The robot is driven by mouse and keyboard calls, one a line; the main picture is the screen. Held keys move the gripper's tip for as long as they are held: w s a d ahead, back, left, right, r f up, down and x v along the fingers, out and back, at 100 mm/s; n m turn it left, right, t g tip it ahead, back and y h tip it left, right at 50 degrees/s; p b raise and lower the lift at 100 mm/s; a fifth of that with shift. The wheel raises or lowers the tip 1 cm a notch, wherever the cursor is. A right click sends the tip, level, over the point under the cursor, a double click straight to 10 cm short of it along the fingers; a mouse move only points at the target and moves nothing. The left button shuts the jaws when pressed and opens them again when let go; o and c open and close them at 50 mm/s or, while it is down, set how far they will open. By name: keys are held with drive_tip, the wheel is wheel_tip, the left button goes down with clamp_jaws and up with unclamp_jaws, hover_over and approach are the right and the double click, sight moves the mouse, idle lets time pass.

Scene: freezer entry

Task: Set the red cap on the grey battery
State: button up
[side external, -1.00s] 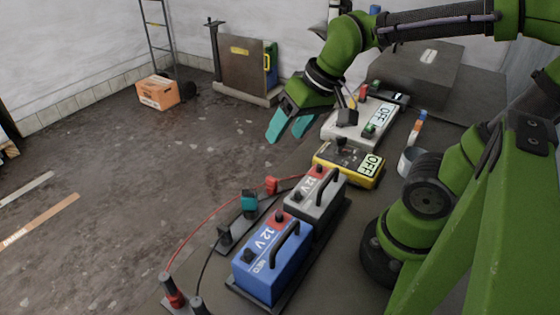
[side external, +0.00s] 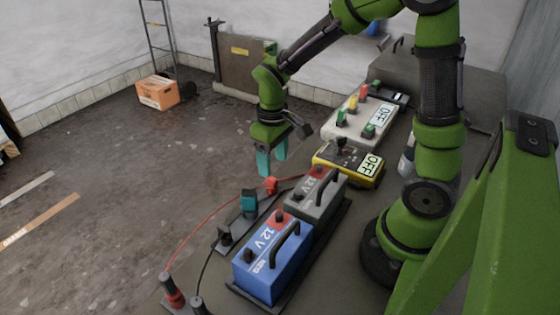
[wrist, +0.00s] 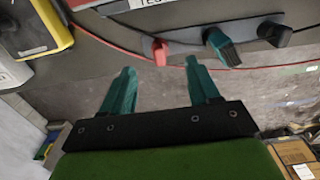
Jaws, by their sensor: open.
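The grey battery (side external: 318,205) stands behind the blue battery, with a red area and a black handle on top. A small red piece, which looks like the red cap (side external: 271,185), stands left of the grey battery beside the red cable. It also shows in the wrist view (wrist: 160,52). My gripper (side external: 269,166) points down with its teal fingers apart and empty, above the red cap. In the wrist view the red cap lies just past the gap between the fingertips (wrist: 160,68). I cannot tell the exact height between them.
The blue battery (side external: 270,262) stands in front. A teal piece (side external: 249,203) and a black piece (side external: 225,235) stand near the red cap. The red cable (side external: 195,240) arcs at the left.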

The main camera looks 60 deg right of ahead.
sight(272, 178)
drive_tip(key=f, duration=0.8)
drive_tip(key=shift+w+d, duration=0.1)
drive_tip(key=shift+w, duration=0.25)
drive_tip(key=c, duration=1.1)
